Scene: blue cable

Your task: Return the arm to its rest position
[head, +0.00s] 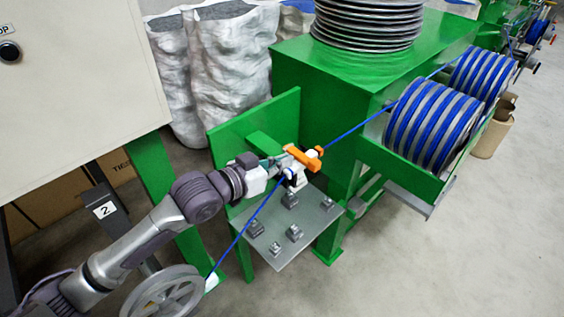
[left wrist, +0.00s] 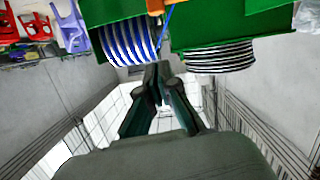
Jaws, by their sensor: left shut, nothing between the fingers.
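My left arm (head: 150,235) reaches in from the lower left of the head view. Its gripper (head: 277,163) is right beside a white device with an orange lever (head: 302,157), and I cannot tell whether they touch. In the left wrist view the two dark fingers (left wrist: 157,75) meet at their tips, with nothing between them. The blue cable (head: 347,132) runs from the striped drums through the white device and down to a grey spoked wheel (head: 168,296). A short piece of cable shows beyond the fingertips in the wrist view (left wrist: 165,24). My right gripper is not in view.
A grey metal plate (head: 272,262) with several small dark blocks lies below the device, in front of a green upright panel (head: 232,138). Blue-and-grey drums (head: 432,122) sit in a green frame at right. A large pale cabinet (head: 75,80) stands at left. The floor at lower right is clear.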

